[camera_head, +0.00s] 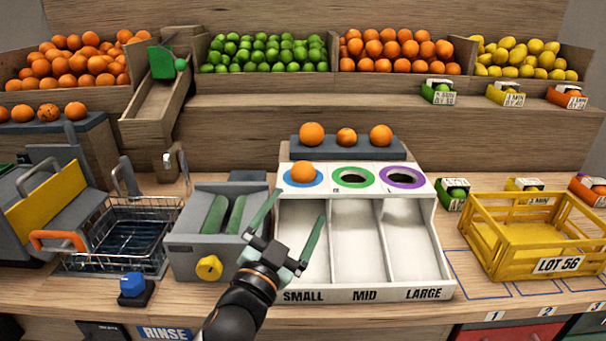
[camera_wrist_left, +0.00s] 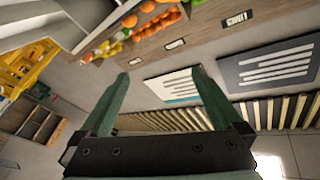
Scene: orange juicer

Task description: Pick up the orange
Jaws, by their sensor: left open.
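An orange (camera_head: 302,173) sits on the blue-ringed hole at the left of the white sorter. Three more oranges rest in a row on a grey block behind it: a left one (camera_head: 311,134), a smaller middle one (camera_head: 346,137) and a right one (camera_head: 381,135). My left gripper (camera_head: 299,206) has its green fingers spread and empty, in front of the ringed orange and over the SMALL lane. In the left wrist view the open fingers (camera_wrist_left: 158,75) have nothing between them. My right gripper is not in view.
The white sorter (camera_head: 362,296) has SMALL, MID and LARGE lanes. A grey machine with a yellow knob (camera_head: 208,268) and a wire basket (camera_head: 125,235) stand left. A yellow LOT 56 crate (camera_head: 540,240) stands right. Fruit bins (camera_head: 265,55) line the back.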

